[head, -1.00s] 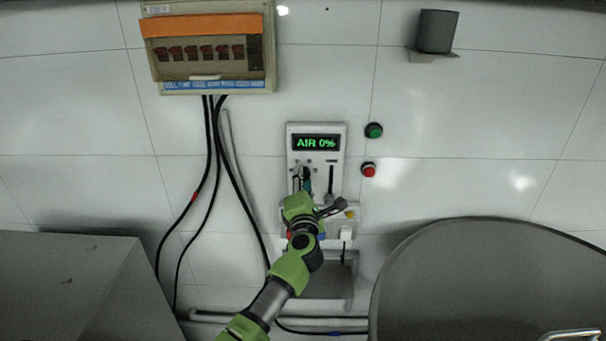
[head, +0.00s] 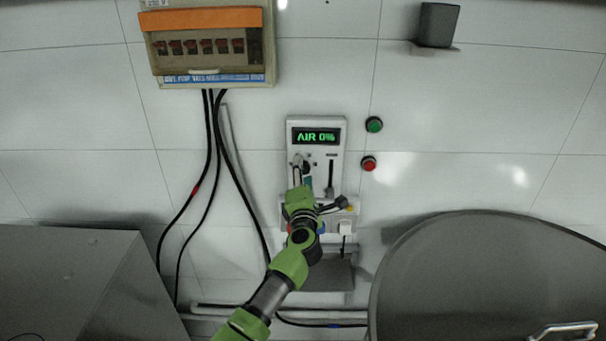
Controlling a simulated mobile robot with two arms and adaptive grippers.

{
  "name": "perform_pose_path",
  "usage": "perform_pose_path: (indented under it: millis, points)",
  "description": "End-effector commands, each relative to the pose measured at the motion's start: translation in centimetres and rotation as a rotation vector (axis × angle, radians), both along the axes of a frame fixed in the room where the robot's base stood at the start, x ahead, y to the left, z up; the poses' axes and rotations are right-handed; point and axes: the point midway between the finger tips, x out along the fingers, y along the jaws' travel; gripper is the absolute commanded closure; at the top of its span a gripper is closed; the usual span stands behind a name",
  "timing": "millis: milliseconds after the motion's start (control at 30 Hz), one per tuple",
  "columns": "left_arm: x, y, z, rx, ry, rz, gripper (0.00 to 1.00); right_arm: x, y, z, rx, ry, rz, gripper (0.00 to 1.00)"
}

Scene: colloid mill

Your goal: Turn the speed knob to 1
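The control panel (head: 337,124) is a white box on the wall. Its display (head: 316,136) reads "AIR 0%" in green. A dark round knob (head: 306,168) sits at its left side below the display, partly hidden; its pointer cannot be read. A vertical slider (head: 331,176) is to its right. My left gripper (head: 298,163) reaches up from below, its pale fingertip over the panel's left side, just left of the knob and overlapping its edge. Whether it touches the knob, and how far the fingers are apart, cannot be told. My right gripper is not in view.
A green button (head: 374,124) and a red button (head: 368,163) are on the wall right of the panel. A breaker box (head: 205,48) with hanging black cables is upper left. A large grey vessel (head: 480,280) stands lower right, a grey cabinet (head: 70,280) lower left.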

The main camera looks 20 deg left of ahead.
Motion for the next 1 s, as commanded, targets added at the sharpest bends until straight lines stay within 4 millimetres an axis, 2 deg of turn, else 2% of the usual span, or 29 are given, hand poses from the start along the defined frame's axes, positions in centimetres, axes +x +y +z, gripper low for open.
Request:
perform_pose_path:
  millis: [367, 567, 800, 1000]
  points:
    - [-0.6, -0.3, 0.0, -0.002, -0.002, 0.000, 0.55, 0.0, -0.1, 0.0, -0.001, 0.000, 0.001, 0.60]
    - [-3.4, -1.1, -0.3, -0.005, 0.000, -0.001, 0.55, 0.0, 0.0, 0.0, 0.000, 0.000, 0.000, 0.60]
    - [-7.9, -2.6, -0.5, -0.003, 0.001, -0.001, 0.55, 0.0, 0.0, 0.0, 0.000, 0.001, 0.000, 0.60]
    - [-10.5, -3.4, -0.6, -0.001, 0.001, 0.000, 0.55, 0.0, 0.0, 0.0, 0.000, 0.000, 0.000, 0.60]
